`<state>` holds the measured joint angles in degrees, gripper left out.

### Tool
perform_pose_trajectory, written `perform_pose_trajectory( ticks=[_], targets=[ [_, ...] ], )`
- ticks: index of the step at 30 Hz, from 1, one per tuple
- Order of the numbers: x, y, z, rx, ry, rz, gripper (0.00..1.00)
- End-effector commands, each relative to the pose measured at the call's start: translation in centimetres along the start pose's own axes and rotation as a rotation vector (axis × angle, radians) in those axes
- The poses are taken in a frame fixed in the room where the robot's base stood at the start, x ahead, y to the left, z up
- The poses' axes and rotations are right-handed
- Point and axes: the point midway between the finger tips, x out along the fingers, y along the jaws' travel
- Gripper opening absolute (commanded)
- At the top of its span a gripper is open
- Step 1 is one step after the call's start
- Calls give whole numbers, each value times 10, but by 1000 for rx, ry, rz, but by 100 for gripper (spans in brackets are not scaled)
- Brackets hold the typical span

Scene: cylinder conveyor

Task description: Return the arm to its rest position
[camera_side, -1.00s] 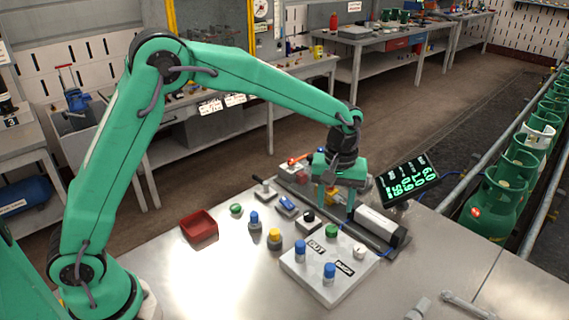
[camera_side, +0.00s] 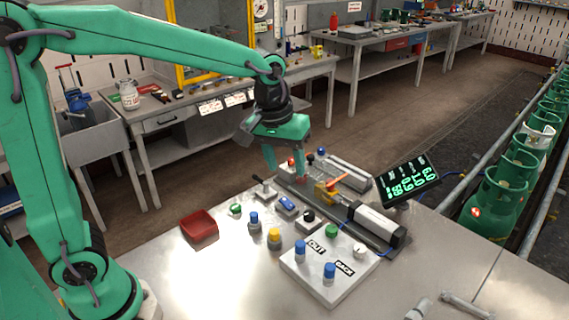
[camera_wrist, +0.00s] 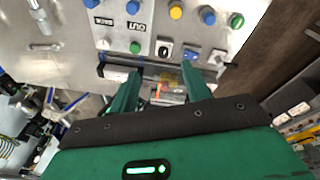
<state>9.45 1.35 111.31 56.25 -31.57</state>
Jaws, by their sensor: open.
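My green arm is raised and bent over the steel table. My gripper (camera_side: 283,172) is open and empty, held above the back edge of the table by the slide mechanism. In the wrist view, its two green fingers (camera_wrist: 165,84) are spread apart with nothing clamped between them. Below them lie the rail and the orange lever (camera_side: 338,181), which also shows with the white cylinder unit (camera_side: 377,224). The rest position itself is not marked in these views.
A white control box (camera_side: 325,284) with OUT and BACK labels stands on the table, with several buttons behind it. A red tray (camera_side: 199,226) lies at left. The digital display (camera_side: 409,182) stands at right. Green gas cylinders (camera_side: 489,205) line the conveyor. The front left tabletop is clear.

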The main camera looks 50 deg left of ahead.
Motion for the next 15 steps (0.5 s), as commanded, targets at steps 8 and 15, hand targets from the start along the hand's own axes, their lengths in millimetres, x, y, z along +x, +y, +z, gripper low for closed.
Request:
perform_pose_trajectory(
  ticks=[8,15],
  targets=[
    [-34,-37,30,101,80,29,48],
    [-51,-67,60,191,149,41,48]
  ],
)
